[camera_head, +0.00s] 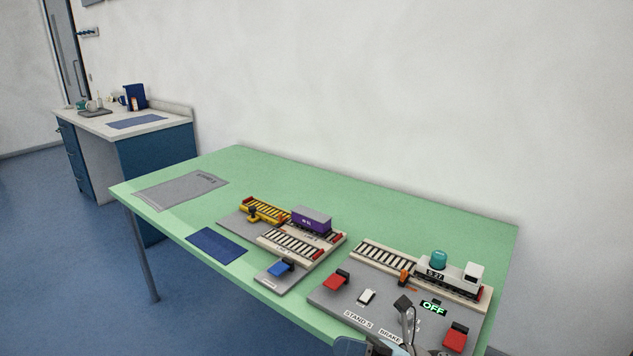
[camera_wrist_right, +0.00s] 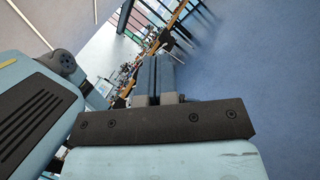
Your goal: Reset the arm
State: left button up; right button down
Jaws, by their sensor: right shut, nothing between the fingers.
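My right gripper (camera_wrist_right: 158,62) shows in the wrist view, its two dark fingers together with nothing between them. It points out over the blue floor, with cluttered furniture blurred beyond. In the head view only a light blue and dark part of my arm shows at the bottom edge, in front of the control stand (camera_head: 322,298). The stand carries a dark-knobbed lever (camera_head: 410,322) near the BRAKE label, red blocks, a white switch (camera_head: 366,297) and a green OFF display (camera_head: 433,307). My left gripper is not in view.
A side desk (camera_head: 155,121) stands behind left. The table's back strip is clear.

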jog(key=s+d+f+m+t+h, duration=0.1)
jog(key=d+f+m+t+h, duration=0.35)
jog(key=m, duration=0.95)
jog(key=s+d+f+m+t+h, duration=0.15)
jog(key=f+m+t+h, duration=0.4)
jog(key=m+t, duration=0.55)
jog(key=s+d+f+m+g+h, duration=0.4)
jog(key=s+f+m, duration=0.3)
jog(key=m, duration=0.1)
jog(key=s+d+f+m+g+h, duration=0.3)
jog(key=s+d+f+m+g, duration=0.1)
jog(key=s+f+m, duration=0.4)
pick_arm(q)
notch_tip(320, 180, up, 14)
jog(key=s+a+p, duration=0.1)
jog(key=p, duration=1.5)
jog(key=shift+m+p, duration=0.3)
jog(key=shift+p, duration=0.1)
pick_arm(e)
notch_tip(320, 180, up, 15)
jog(key=shift+w+d+h, duration=0.3)
jog(key=shift+w+d, duration=0.05)
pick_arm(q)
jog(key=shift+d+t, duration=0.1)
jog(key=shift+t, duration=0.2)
pick_arm(e)
jog(key=shift+t, duration=0.25)
